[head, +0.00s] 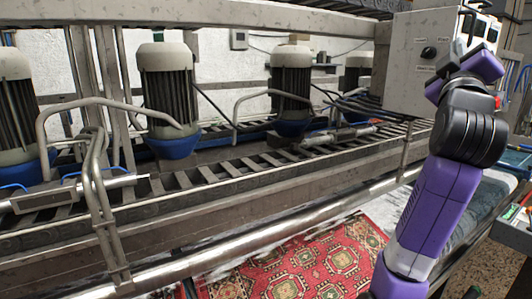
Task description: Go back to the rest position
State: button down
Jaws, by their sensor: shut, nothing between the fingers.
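My purple and black arm rises along the right side of the head view. My gripper (468,20), white and black, is at its upper end near the top right corner. It is shut, and I see nothing held in it. It is beside the upper right part of a grey control box (408,75), overlapping it in the picture. I cannot tell whether they touch. The box has a dark knob and small labels on its front. Part of the box is hidden behind my arm.
A large rug scrubber frame (215,195) with several motors, such as this one (166,85), fills the left and middle. A metal pipe (220,247) runs along its front. A red patterned rug (330,262) lies below. A cluttered table edge stands at the far right.

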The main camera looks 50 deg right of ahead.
jog(key=w+a+f+n+t+y, duration=0.1)
jog(key=w+a+f+t, duration=0.45)
jog(key=w+f, duration=0.3)
jog(key=w+a+f+n+t+y, duration=0.1)
jog(key=w+a+f+t+y, duration=0.2)
jog(key=a+f, duration=0.45)
jog(key=w+a+f+n+t+y, duration=0.1)
jog(key=a+f+t+y, duration=0.25)
jog(key=a+f, duration=0.35)
jog(key=w+a+f+n+t+y, duration=0.1)
jog(key=w+a+f+t+y, duration=0.2)
jog(key=a+f+y, duration=0.35)
jog(key=s+a+f+y, duration=0.2)
jog(key=s+a+f, duration=0.2)
jog(key=a+f, duration=0.35)
jog(key=s+a+f+y, duration=0.35)
jog(key=a+f, duration=0.25)
jog(key=f, duration=0.2)
jog(key=s+a+f+n+g+y, duration=0.1)
jog(key=s+a+f+g+y, duration=0.1)
jog(key=s, duration=0.5)
jog(key=s+a+f+g+y, duration=0.2)
jog(key=s+a+f+g, duration=0.1)
jog(key=s+a+f, duration=0.2)
notch_tip(320, 180, down, 2)
jog(key=shift+s+a+f+n+b, duration=0.25)
jog(key=shift+s+n+b, duration=0.2)
jog(key=shift+s, duration=0.5)
jog(key=shift+d, duration=0.1)
